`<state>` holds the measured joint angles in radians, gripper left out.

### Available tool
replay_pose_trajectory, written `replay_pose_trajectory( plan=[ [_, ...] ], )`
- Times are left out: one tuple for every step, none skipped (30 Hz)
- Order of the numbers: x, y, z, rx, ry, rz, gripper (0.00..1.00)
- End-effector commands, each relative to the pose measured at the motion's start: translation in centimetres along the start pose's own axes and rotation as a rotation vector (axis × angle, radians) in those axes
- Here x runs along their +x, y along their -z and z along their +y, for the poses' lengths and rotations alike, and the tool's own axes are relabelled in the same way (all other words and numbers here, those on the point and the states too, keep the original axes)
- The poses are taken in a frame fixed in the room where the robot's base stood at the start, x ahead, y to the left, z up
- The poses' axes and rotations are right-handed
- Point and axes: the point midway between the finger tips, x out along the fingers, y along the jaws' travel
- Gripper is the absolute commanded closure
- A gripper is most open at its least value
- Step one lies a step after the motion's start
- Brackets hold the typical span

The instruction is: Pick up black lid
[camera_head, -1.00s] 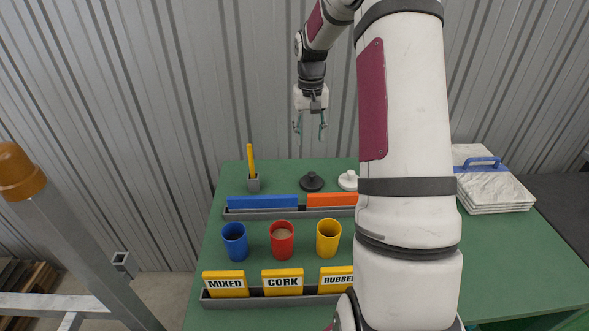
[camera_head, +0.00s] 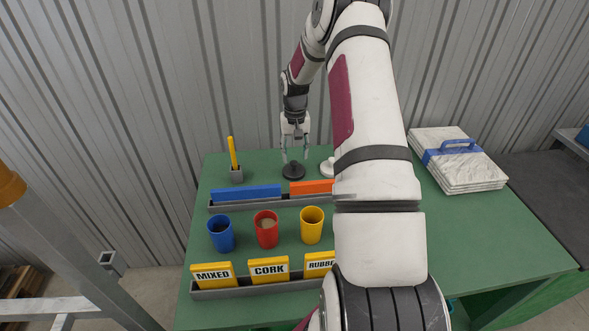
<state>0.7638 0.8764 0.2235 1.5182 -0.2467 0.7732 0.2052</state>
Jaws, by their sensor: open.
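The black lid (camera_head: 293,171) is a round disc with a small knob on top. It lies flat on the green table behind the orange block. My gripper (camera_head: 295,157) points down over the lid with its fingers open, one on each side of the knob area. The fingertips look close above or beside the lid; I cannot tell whether they touch it. A white lid (camera_head: 327,167) lies just to the right, partly hidden by my arm.
A grey holder with a yellow stick (camera_head: 233,156) stands left of the lid. Blue (camera_head: 247,193) and orange (camera_head: 311,187) blocks sit in a tray in front. Blue (camera_head: 220,233), red (camera_head: 266,230) and yellow (camera_head: 312,226) cups stand nearer. Strapped white slabs (camera_head: 466,171) lie at right.

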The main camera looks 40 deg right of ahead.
Motion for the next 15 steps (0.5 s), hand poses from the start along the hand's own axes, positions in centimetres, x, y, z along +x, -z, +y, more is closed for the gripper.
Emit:
replay_pose_trajectory(
  plan=[
    [0.7, -0.2, -0.1, -0.002, 0.000, -0.005, 0.56],
    [1.1, -0.2, -0.1, -0.001, 0.001, -0.005, 0.56],
    [1.6, -0.3, -0.2, 0.000, 0.001, -0.005, 0.56],
    [2.0, -0.3, -0.3, -0.001, 0.001, -0.004, 0.56],
    [2.4, -0.3, -0.4, -0.002, 0.001, -0.005, 0.56],
    [3.0, -0.2, -0.4, -0.001, 0.000, -0.004, 0.56],
    [3.3, -0.2, -0.4, 0.000, 0.000, -0.004, 0.56],
    [3.6, -0.2, -0.4, 0.000, 0.001, -0.004, 0.56],
    [4.0, -0.1, -0.4, 0.001, 0.001, -0.003, 0.56],
    [4.2, -0.1, -0.4, 0.000, 0.001, -0.002, 0.56],
    [4.3, -0.1, -0.4, 0.000, 0.001, -0.001, 0.56],
    [4.4, -0.1, -0.4, 0.000, 0.001, -0.001, 0.56],
    [4.5, -0.1, -0.4, 0.000, 0.000, -0.001, 0.56],
    [4.5, -0.1, -0.5, 0.000, 0.000, -0.001, 0.56],
    [4.5, -0.1, -0.5, 0.000, 0.000, -0.001, 0.56]
  ],
)
